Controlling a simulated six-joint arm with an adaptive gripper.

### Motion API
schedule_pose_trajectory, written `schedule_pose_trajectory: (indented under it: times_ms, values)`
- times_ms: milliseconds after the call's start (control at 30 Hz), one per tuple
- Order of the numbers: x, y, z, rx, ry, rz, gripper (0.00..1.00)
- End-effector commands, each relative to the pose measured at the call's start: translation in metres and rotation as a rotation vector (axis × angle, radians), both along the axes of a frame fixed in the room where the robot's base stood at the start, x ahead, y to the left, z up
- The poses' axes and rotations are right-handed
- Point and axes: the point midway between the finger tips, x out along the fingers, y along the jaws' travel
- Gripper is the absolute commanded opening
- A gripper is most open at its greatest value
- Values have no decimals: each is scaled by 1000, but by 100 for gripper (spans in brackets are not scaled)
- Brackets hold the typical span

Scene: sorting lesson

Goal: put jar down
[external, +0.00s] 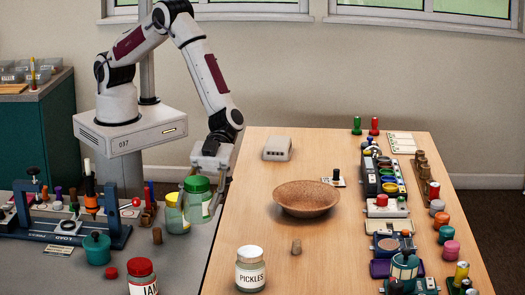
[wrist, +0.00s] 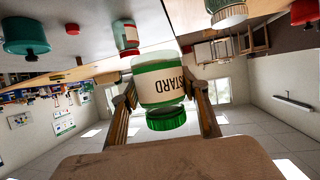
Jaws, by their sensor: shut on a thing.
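The jar (external: 198,206) has a green lid and a cream label. My gripper (external: 210,180) is shut around the jar, with a finger on each side in the wrist view. In the external view the jar is near upright, by the wooden table's left edge. I cannot tell its exact height. A yellow-lidded jar (external: 176,214) stands beside it on the grey bench, partly hidden. A white-lidded pickles jar (external: 250,270) stands at the wooden table's front left.
A woven bowl (external: 306,199) sits mid-table, with a small cork (external: 296,247) in front of it. A white box (external: 277,148) lies toward the back. Many small items line the right side. A red-lidded jar (external: 142,278) stands front left. Bare wood (external: 240,215) lies left of the bowl.

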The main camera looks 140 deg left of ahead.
Motion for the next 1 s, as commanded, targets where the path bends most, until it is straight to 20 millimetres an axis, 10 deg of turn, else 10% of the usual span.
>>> schedule_pose_trajectory:
  times_ms: [500, 1000]
  values:
    - [-45, -40, -13, 0, 0, -414, 19]
    - [-93, -35, -29, -1, 0, -650, 19]
